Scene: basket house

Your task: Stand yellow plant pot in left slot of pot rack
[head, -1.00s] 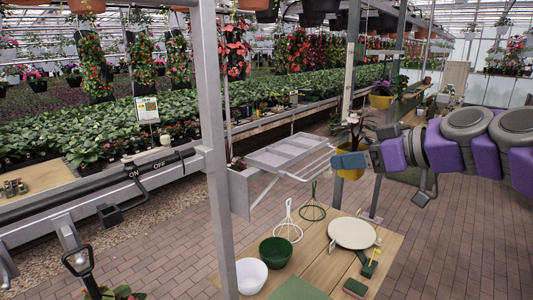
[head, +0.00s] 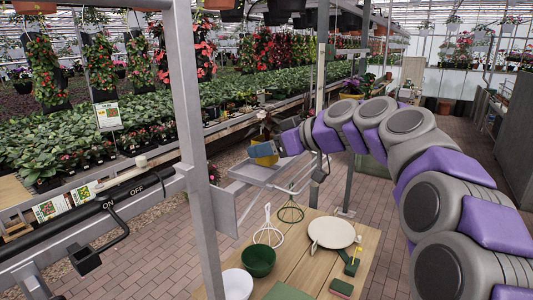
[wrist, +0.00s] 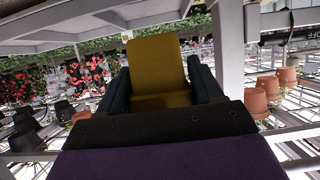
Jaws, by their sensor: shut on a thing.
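My gripper (head: 263,149) is shut on the yellow plant pot (head: 267,160). The pot looks upright in the head view, with a leafy plant above it; the fingers cover part of it. In the wrist view the yellow pot (wrist: 158,70) fills the space between the two dark fingers. The pale grey pot rack (head: 250,174) is fixed beside the grey post, and the pot appears above or in front of its far part. I cannot tell whether the pot touches the rack. The rack's left slot is not clear to see.
A wooden table (head: 290,262) below holds a green bowl (head: 259,261), a white bowl (head: 237,284), a round pale plate (head: 331,232) and wire stands. A grey post (head: 190,120) rises left of the rack. Brick floor lies open at right.

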